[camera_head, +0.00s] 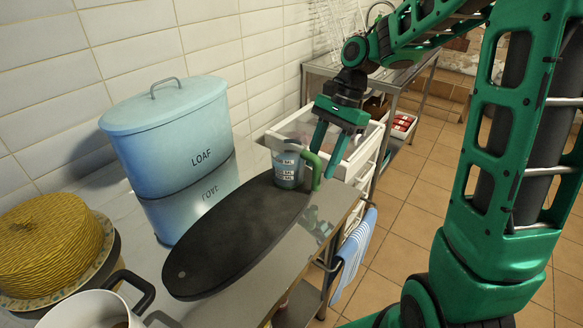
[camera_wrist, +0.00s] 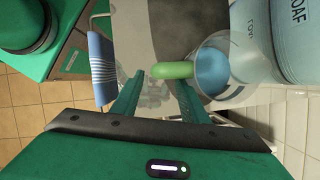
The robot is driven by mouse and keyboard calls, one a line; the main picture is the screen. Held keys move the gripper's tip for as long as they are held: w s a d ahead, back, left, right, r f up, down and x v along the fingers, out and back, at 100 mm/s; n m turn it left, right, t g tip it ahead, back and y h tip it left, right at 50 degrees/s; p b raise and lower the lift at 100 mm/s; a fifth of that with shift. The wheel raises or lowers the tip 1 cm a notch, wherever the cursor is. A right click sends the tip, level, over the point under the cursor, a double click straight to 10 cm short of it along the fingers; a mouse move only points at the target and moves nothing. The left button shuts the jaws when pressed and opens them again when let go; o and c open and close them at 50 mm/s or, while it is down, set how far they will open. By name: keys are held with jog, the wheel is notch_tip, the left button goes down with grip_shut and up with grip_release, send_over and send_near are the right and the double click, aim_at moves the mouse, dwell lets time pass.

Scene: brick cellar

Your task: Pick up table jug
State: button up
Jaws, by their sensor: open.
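The table jug (camera_head: 287,168) is a clear measuring jug with printed labels and a green handle. It stands upright at the far end of a dark oval board, with its handle (camera_head: 313,171) pointing right. My gripper (camera_head: 325,160) is open and empty, its fingers pointing down close to the handle. In the wrist view, the jug (camera_wrist: 210,63) is at upper right, and its green handle (camera_wrist: 172,71) lies just beyond and between my fingertips (camera_wrist: 158,88). I cannot tell whether a finger touches it.
The dark board (camera_head: 225,235) lies on a metal table. A blue LOAF bin (camera_head: 170,130) stands against the tiled wall. A yellow woven dome (camera_head: 50,240) and a white pot (camera_head: 90,310) are at lower left. A white drawer unit (camera_head: 355,155) stands behind; a striped towel (camera_head: 353,260) hangs at right.

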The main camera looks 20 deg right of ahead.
aim_at(316, 181)
jog(key=shift+x, duration=2.85)
jog(key=shift+s, duration=0.1)
jog(key=shift+c, duration=0.2)
grip_shut()
